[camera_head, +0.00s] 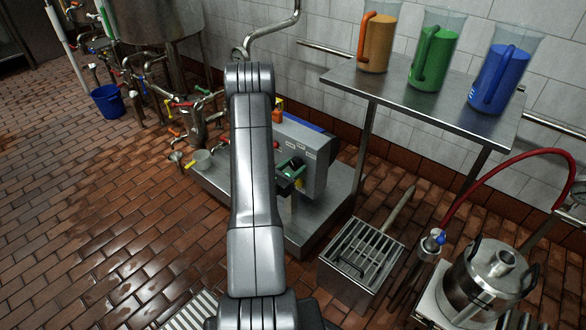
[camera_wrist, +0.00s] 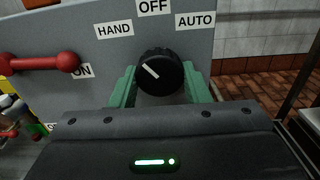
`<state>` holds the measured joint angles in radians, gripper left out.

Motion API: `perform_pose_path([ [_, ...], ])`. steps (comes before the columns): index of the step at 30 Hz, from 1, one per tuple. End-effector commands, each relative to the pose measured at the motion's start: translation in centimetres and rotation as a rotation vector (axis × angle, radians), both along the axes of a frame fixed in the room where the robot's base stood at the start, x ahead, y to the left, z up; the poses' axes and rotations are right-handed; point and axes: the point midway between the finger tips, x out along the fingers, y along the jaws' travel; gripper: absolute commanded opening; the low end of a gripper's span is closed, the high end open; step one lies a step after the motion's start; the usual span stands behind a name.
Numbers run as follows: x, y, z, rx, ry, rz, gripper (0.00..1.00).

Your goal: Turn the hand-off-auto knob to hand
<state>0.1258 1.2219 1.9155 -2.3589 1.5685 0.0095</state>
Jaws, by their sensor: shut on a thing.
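The hand-off-auto knob (camera_wrist: 161,68) is a round black knob with a white pointer line, on a grey panel in the wrist view. Its line slants to the upper left, toward the HAND label (camera_wrist: 114,29). The OFF label (camera_wrist: 153,7) is above it and the AUTO label (camera_wrist: 195,21) to its upper right. My gripper (camera_wrist: 160,87) is shut on the knob, one green finger at each side. In the head view my gripper (camera_head: 291,168) is at the front of the grey control box (camera_head: 317,165); the knob cannot be made out there.
A red lever handle (camera_wrist: 40,63) is left of the knob, near an ON label (camera_wrist: 82,71). A steel table (camera_head: 425,92) with several coloured jugs stands at the right. A floor drain box (camera_head: 362,252) and a steel vessel (camera_head: 485,280) are at the lower right.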

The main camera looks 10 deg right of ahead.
Motion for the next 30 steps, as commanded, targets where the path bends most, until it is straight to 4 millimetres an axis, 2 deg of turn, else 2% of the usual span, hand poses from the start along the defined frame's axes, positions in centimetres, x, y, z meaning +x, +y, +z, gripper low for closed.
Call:
perform_pose_path([
  [12,-0.14,-0.02,-0.15,-0.113,0.152,0.0,0.2],
  [28,-0.16,0.0,-0.18,-0.128,0.173,0.001,0.2],
  [29,-0.16,0.0,-0.18,-0.128,0.173,0.001,0.44],
  [30,-0.16,0.0,-0.18,-0.128,0.173,0.001,0.52],
])
